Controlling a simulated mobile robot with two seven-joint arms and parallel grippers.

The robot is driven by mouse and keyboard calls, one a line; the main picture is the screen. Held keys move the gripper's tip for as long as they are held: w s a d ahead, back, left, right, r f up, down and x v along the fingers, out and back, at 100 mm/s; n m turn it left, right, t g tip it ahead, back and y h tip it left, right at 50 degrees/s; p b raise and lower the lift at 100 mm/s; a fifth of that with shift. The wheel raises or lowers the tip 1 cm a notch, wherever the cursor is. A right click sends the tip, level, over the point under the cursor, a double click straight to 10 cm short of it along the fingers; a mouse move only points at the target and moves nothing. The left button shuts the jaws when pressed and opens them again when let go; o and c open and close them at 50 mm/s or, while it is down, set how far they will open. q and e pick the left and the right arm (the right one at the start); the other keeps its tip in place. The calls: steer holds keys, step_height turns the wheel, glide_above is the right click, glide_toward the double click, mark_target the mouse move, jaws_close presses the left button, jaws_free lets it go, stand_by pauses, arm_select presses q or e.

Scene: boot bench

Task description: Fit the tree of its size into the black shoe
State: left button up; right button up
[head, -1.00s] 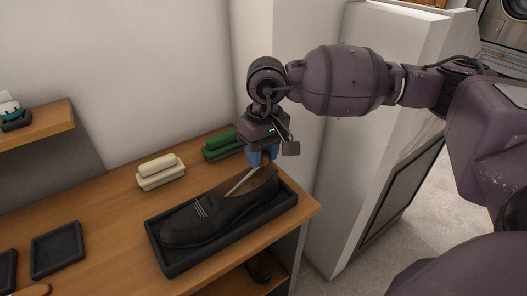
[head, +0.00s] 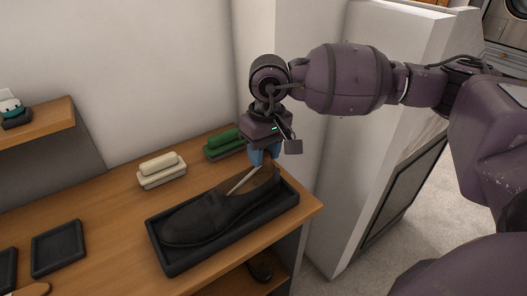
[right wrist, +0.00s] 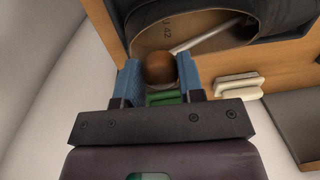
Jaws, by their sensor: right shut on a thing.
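The black shoe (head: 205,215) lies in a dark tray (head: 172,268) on the wooden bench, toe to the left and heel to the right. My right gripper (head: 264,157) is above the heel end, its blue fingers shut on the brown round knob (right wrist: 160,68) of a shoe tree. The tree's pale metal rod (head: 243,180) slants down into the shoe's opening; it also shows in the right wrist view (right wrist: 205,36). The front of the tree is hidden inside the shoe. A mark like "42" (right wrist: 167,32) shows inside the heel. My left gripper is not in view.
A green brush (head: 222,145) and a cream brush (head: 161,170) lie behind the shoe, near the wall. An empty dark tray (head: 58,248) is at left, with a brown wooden piece (head: 32,289) at the front edge. A white partition (head: 385,110) stands right of the bench.

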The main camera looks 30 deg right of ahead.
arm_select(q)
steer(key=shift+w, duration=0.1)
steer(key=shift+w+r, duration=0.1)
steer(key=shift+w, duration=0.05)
arm_select(e)
steer(key=o, duration=0.9)
steer(key=shift+r, duration=0.15)
steer(key=shift+r+p, duration=0.5)
steer(key=shift+r, duration=1.05)
steer(key=shift+r+p, duration=0.7)
steer(key=shift+r, duration=1.65)
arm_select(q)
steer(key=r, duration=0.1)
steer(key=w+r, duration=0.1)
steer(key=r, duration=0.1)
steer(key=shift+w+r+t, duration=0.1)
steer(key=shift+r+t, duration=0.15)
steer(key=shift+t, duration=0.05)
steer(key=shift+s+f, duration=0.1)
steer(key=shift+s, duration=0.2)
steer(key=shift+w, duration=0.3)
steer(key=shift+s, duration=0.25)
